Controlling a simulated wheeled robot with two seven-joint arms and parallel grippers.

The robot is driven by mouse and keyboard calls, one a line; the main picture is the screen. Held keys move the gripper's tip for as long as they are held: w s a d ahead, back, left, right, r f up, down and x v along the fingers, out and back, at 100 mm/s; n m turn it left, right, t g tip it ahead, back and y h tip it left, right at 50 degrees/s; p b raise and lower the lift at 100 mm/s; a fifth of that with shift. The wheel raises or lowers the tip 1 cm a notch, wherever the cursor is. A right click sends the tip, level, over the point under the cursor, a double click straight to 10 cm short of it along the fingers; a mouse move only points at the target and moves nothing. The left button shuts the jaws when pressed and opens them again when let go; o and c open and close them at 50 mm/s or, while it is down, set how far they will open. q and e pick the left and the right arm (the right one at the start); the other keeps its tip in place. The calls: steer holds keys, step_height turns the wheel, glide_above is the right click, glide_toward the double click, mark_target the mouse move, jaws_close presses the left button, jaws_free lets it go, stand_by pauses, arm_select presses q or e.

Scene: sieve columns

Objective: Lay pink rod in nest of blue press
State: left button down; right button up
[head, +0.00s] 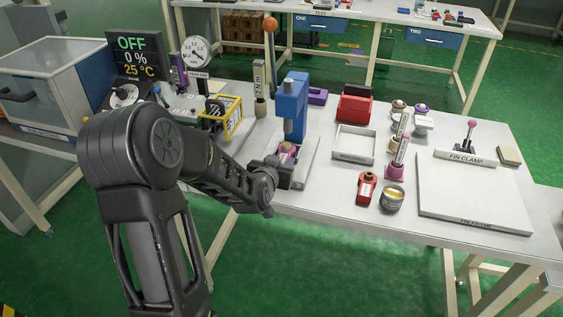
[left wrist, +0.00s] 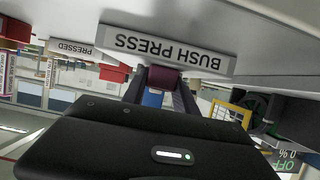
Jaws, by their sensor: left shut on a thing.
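The blue press (head: 291,103) stands on a pale base near the middle of the table. My left gripper (head: 287,160) is low at the front of the press, below its blue head. It is shut on a pink rod (head: 288,147), of which only a small part shows above the fingers. In the left wrist view, a dark pink piece (left wrist: 166,79) sits between the fingers, in front of the BUSH PRESS label (left wrist: 168,52), with blue behind it. The nest is hidden by the gripper, so I cannot tell whether the rod touches it. My right gripper is not in view.
A white tray (head: 354,145) and a red bin (head: 354,106) are right of the press. A red block (head: 367,186) and a round tin (head: 392,199) stand near the front edge. A yellow frame (head: 234,117) is left. The FIN CLAMP board (head: 473,193) fills the right.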

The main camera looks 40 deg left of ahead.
arm_select(q)
steer(key=shift+s+d+r, duration=0.15)
steer(key=shift+s+r, duration=0.05)
steer(key=shift+f, duration=0.25)
steer(key=c, duration=1)
jaws_free()
steer(key=shift+o, duration=0.2)
steer(key=shift+r, duration=0.15)
